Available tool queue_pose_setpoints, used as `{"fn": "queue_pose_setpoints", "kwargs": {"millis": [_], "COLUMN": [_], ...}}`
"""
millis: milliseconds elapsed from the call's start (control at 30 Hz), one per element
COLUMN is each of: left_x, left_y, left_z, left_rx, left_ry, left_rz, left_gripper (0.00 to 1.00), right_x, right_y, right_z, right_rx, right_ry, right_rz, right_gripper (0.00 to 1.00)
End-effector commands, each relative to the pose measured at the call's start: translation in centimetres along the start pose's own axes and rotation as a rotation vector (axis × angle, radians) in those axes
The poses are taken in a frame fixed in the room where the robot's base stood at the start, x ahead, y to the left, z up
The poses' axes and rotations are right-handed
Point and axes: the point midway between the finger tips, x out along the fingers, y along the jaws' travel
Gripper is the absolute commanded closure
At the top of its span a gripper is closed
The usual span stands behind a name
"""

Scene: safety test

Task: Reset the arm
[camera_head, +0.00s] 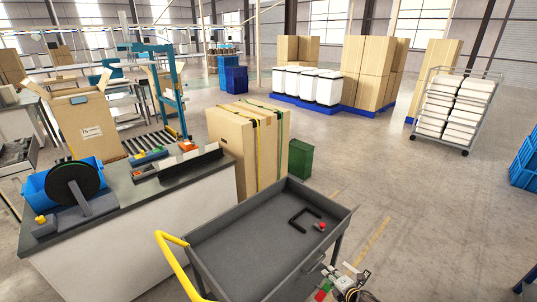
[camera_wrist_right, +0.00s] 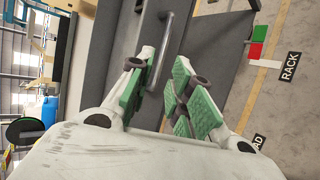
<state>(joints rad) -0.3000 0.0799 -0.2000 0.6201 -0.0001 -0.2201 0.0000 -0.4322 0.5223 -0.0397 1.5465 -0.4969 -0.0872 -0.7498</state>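My right gripper (camera_head: 335,275) is at the bottom right of the head view, beside the right end of the grey cart (camera_head: 240,245). In the right wrist view the same gripper (camera_wrist_right: 160,95) has its green-padded fingers apart, with a gap between them. A grey bar (camera_wrist_right: 171,40) runs down close to the left finger; whether they touch I cannot tell. No object shows held between the pads. Most of my right arm is out of view. My left gripper and arm are not in view.
The cart has a yellow handle (camera_head: 176,265), and a black bracket (camera_head: 305,218) and red button (camera_head: 321,226) lie on it. A workbench (camera_head: 125,225) and a strapped carton (camera_head: 232,140) stand left of and behind it. Open floor (camera_head: 430,220) lies to the right.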

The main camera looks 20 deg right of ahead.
Motion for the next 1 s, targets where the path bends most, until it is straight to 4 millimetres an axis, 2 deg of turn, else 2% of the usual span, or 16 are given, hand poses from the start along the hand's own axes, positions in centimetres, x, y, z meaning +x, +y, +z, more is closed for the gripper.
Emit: {"fn": "queue_pose_setpoints", "kwargs": {"millis": [267,533,600,767,1000], "left_x": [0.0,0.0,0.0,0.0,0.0], "left_y": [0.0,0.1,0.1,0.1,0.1], "left_z": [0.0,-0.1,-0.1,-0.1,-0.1], "left_rx": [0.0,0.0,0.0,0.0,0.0], "left_ry": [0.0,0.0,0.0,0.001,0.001], "left_rz": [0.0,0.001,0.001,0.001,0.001], "left_gripper": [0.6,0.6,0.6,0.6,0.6], "right_x": [0.0,0.0,0.0,-0.2,-1.7], "right_y": [0.0,-0.3,-1.0,-4.5,-13.6], "right_z": [0.0,0.3,0.5,1.7,3.5], "right_rx": [0.049,0.241,0.307,0.466,0.707], "right_ry": [0.0,-0.015,-0.023,-0.066,-0.173], "right_rz": [0.0,-0.014,-0.026,-0.086,-0.224], "right_gripper": [0.79,0.79,0.79,0.79,0.79]}}
